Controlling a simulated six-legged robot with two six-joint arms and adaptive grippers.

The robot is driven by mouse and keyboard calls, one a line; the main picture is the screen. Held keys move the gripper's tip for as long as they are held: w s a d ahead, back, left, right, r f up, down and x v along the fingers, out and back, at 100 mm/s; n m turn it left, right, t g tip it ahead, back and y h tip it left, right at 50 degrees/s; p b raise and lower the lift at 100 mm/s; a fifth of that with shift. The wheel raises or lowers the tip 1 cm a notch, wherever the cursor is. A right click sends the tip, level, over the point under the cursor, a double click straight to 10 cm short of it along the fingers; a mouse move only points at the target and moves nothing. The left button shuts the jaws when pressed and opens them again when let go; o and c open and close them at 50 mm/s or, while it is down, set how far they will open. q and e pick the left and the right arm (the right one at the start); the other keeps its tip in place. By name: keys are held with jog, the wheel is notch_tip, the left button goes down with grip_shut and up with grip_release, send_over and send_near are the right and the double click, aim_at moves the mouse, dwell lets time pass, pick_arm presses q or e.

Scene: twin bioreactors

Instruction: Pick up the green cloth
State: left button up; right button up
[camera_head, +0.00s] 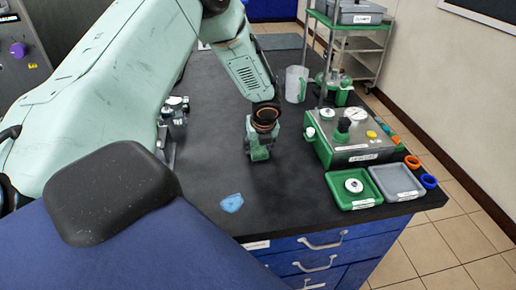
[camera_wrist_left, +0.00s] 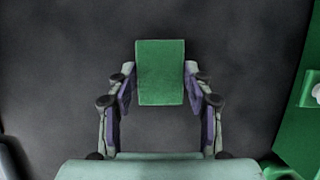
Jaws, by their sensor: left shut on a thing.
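The green cloth (camera_wrist_left: 160,72) shows as a flat green rectangle between the two fingers of my left gripper (camera_wrist_left: 160,92) in the left wrist view. The fingers press on its left and right sides, so the gripper is shut on it. In the head view my left gripper (camera_head: 259,143) points down over the black bench top, with the green cloth (camera_head: 260,155) at its tips. I cannot tell whether the cloth touches the bench or hangs just above it. My right gripper is not in view.
A green-and-steel control unit (camera_head: 358,150) stands to the right of the gripper. A green tray (camera_head: 340,198) and a grey tray (camera_head: 398,183) lie in front of it. A blue cloth-like piece (camera_head: 232,203) lies near the front edge. A clear jug (camera_head: 296,84) stands behind.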

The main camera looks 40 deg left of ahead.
aim_at(258, 149)
pick_arm(q)
notch_tip(258, 149, up, 10)
jog(key=p, duration=0.1)
jog(key=shift+p, duration=0.4)
